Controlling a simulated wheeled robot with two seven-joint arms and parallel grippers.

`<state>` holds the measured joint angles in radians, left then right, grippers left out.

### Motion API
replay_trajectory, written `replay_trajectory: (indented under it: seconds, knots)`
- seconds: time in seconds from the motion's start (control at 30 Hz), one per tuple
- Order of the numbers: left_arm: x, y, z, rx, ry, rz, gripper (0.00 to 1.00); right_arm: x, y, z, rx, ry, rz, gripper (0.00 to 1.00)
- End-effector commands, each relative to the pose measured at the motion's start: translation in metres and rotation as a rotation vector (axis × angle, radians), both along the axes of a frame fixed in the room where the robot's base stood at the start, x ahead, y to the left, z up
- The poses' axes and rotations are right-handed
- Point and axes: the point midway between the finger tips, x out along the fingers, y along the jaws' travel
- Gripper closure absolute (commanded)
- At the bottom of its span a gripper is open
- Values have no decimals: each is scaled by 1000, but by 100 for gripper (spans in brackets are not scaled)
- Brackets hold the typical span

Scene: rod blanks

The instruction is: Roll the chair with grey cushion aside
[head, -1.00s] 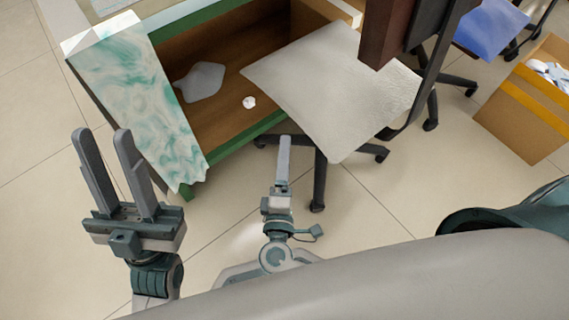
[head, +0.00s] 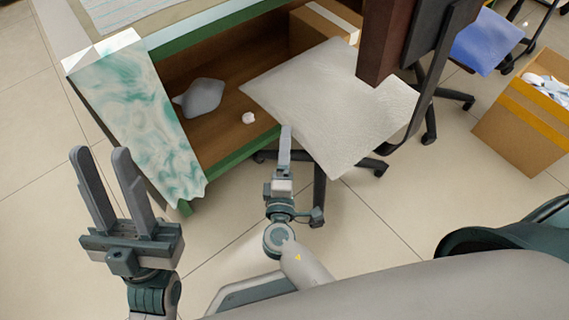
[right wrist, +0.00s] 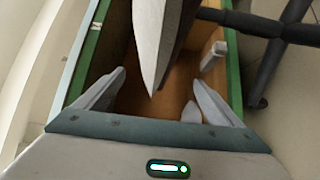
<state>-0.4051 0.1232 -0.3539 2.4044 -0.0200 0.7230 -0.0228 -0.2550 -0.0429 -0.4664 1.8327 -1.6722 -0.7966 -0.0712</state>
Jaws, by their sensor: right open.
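The chair's grey cushion (head: 335,105) is in the middle of the head view, overhanging the front of the open desk. Its dark backrest and post rise at the right, and its black castered base shows partly below. My right gripper (head: 285,130) is beside the cushion's near left edge, seen edge-on. In the right wrist view its two fingers (right wrist: 158,80) are apart, with the cushion's edge (right wrist: 155,40) just beyond and between the tips. I cannot tell whether they touch. My left gripper (head: 100,152) is open and empty, left of the desk.
The green-edged desk (head: 240,148) has a marbled cloth (head: 140,110) on its side. A grey lump (head: 200,97) and a white crumpled piece (head: 248,118) lie inside. A cardboard box (head: 525,125) and a blue-seated chair (head: 485,42) stand right.

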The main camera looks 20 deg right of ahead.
Motion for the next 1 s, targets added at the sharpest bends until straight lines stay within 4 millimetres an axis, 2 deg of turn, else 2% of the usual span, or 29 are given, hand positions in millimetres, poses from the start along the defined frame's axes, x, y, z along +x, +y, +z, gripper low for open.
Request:
replay_trajectory:
  seconds: [0.3,0.5,0.7,1.0]
  knots:
    - [-2,3,3,-5,-30,4,69,50,-19,0,-2,-2,-1,12]
    - [-4,4,5,-11,-41,6,69,76,-28,0,0,-1,0,12]
    - [-4,5,7,-17,-51,10,69,89,-33,0,0,0,0,12]
    - [-4,5,9,-18,-60,10,69,92,-34,0,0,0,0,12]
